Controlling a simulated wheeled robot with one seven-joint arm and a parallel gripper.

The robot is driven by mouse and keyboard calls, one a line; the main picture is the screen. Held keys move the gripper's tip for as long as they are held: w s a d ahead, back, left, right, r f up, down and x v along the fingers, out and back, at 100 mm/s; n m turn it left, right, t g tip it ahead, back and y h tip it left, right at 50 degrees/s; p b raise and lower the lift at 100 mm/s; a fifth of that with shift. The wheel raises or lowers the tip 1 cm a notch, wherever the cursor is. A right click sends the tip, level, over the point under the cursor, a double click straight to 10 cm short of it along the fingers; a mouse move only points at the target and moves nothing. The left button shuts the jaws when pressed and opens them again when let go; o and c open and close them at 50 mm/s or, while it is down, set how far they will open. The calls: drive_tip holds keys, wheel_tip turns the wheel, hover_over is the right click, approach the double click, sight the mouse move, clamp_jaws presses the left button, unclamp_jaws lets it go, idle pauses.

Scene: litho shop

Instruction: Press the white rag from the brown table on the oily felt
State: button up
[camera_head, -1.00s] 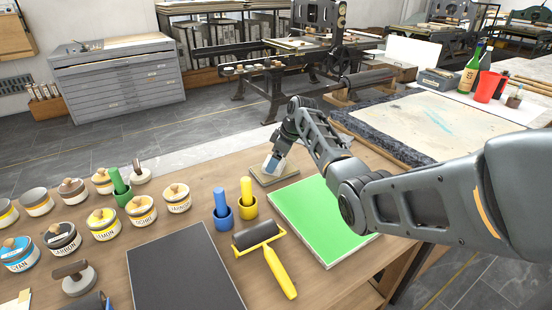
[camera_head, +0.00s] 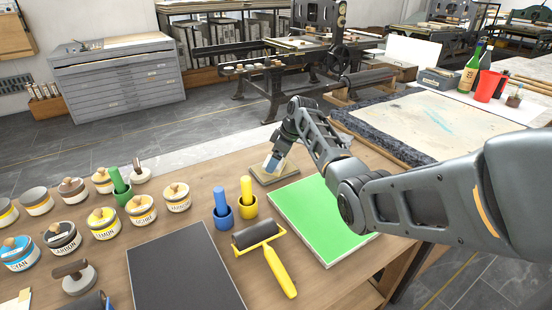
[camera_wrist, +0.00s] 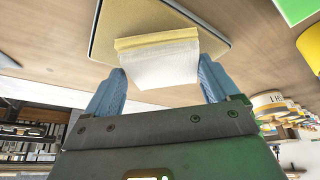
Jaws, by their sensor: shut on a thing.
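My gripper (camera_wrist: 163,88) is shut on the white rag (camera_wrist: 165,66), a folded pad between the two blue fingertips. The rag's far edge looks yellowish and lies against or just above the oily felt (camera_wrist: 205,18); I cannot tell whether it presses. The felt is a tan pad with a dark rim, filling the top of the wrist view. In the head view the felt (camera_head: 287,178) lies on the brown table's far edge, and my gripper (camera_head: 272,162) points down over it. There the rag is mostly hidden by the fingers.
Several ink tins stand at left.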

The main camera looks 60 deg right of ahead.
idle(0.3)
drive_tip(key=shift+r+p, duration=3)
drive_tip(key=shift+r, duration=0.5)
